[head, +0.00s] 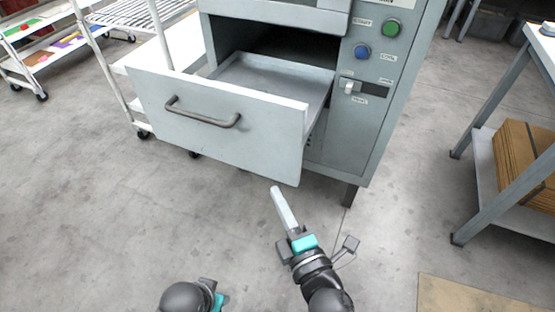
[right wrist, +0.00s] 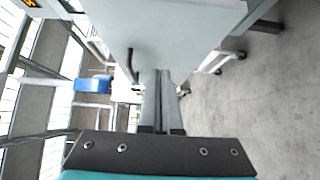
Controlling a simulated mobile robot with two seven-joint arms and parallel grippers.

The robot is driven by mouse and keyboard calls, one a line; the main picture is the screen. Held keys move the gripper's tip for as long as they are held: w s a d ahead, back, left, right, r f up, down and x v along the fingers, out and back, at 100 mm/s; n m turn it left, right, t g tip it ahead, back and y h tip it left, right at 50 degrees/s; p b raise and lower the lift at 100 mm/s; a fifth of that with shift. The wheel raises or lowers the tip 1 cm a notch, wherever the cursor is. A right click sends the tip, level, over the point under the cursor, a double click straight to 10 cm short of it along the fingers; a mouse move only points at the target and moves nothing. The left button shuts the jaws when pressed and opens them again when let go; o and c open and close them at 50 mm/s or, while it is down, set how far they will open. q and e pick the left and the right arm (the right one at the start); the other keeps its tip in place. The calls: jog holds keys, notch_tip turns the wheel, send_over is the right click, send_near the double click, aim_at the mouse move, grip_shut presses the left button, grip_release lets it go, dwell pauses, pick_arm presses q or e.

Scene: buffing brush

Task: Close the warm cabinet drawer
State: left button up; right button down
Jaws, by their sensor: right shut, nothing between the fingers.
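The cabinet drawer (head: 215,120) is pulled well out of the grey cabinet (head: 385,90). Its pale front panel has a dark bar handle (head: 203,115), and the part of its inside that shows looks empty. My right gripper (head: 277,192) is shut and empty, its fingers pointing at the lower right corner of the drawer front. In the right wrist view the shut fingers (right wrist: 160,75) overlap the lower part of the pale drawer front (right wrist: 170,25); contact cannot be told. My left gripper (head: 215,298) shows only in part at the bottom edge, its fingers not clear.
Green and blue buttons (head: 391,28) and a switch sit on the cabinet's right panel. A white rack cart (head: 110,60) stands close to the drawer's left. A metal table with cardboard (head: 525,155) stands at the right. The floor (head: 90,220) before the drawer is clear.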

aim_at(269, 147)
jog(key=x, duration=0.3)
jog(key=d+x, duration=0.1)
jog(key=x, duration=0.2)
jog(key=w+d+x, duration=0.1)
jog(key=x, duration=0.2)
jog(key=shift+w+a, duration=0.1)
jog(key=shift+a, duration=0.05)
jog(key=shift+w+f, duration=0.1)
jog(key=shift+w, duration=0.35)
jog(key=shift+d, duration=0.25)
jog(key=shift+w+d, duration=0.1)
jog(key=shift+w, duration=0.05)
